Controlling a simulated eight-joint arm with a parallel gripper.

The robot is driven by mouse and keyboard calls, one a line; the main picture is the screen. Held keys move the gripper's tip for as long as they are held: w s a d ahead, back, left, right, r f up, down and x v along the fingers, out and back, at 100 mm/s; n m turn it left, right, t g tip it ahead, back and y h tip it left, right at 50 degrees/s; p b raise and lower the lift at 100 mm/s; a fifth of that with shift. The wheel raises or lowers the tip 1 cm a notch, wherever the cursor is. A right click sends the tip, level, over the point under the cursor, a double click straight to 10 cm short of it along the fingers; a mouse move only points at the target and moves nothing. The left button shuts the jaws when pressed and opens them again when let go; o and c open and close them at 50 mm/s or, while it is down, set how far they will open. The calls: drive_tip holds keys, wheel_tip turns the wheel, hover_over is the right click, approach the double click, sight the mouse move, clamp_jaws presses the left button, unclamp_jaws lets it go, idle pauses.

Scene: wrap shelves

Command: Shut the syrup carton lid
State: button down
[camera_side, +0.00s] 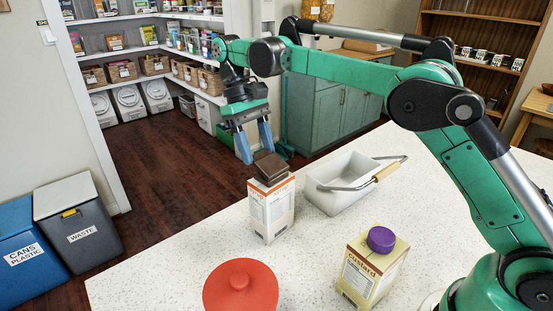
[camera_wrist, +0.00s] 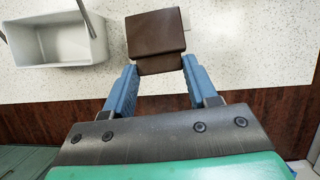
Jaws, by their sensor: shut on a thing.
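The syrup carton (camera_side: 270,212) is white with orange print and stands upright on the speckled counter. Its brown lid (camera_side: 273,167) is on top and looks like two stacked or hinged parts; I cannot tell how far it is open. In the wrist view, the brown lid (camera_wrist: 155,32) shows as a square panel with a narrower strip at its near edge. My gripper (camera_side: 257,154) comes down from behind the carton. Its blue fingers (camera_wrist: 160,66) are shut on that near strip of the lid, one on each side.
A white basket (camera_side: 335,190) with a wire handle stands right of the carton. A custard carton (camera_side: 372,268) with a purple cap and a red round lid (camera_side: 240,288) are nearer the camera. The counter's far edge (camera_side: 205,205) runs close behind the carton.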

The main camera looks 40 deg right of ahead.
sight(278, 162)
idle(0.3)
drive_tip(key=shift+c, duration=1.2)
unclamp_jaws()
drive_tip(key=t, duration=0.1)
drive_tip(key=s+r+t, duration=0.1)
drive_tip(key=t, duration=0.2)
drive_tip(key=shift+s+r, duration=0.35)
drive_tip(key=shift+r, duration=0.05)
drive_tip(key=shift+t, duration=0.3)
wheel_tip(278, 162, up, 6)
drive_tip(key=shift+s+d+f, duration=0.1)
drive_tip(key=shift+d, duration=0.05)
drive_tip(key=shift+s+d+f+t+y, duration=0.15)
drive_tip(key=shift+s+d+t, duration=0.2)
drive_tip(key=shift+s, duration=0.15)
drive_tip(key=shift+s+d+f+t+y, duration=0.1)
drive_tip(key=shift+s+d+t+y, duration=0.1)
drive_tip(key=shift+s+t, duration=0.25)
drive_tip(key=s+d+f+t, duration=0.3)
drive_tip(key=s+f+t, duration=0.2)
drive_tip(key=s+f, duration=0.3)
drive_tip(key=shift+s+d+f+m, duration=0.2)
drive_tip(key=shift+s+f+m, duration=0.2)
drive_tip(key=shift+s, duration=0.4)
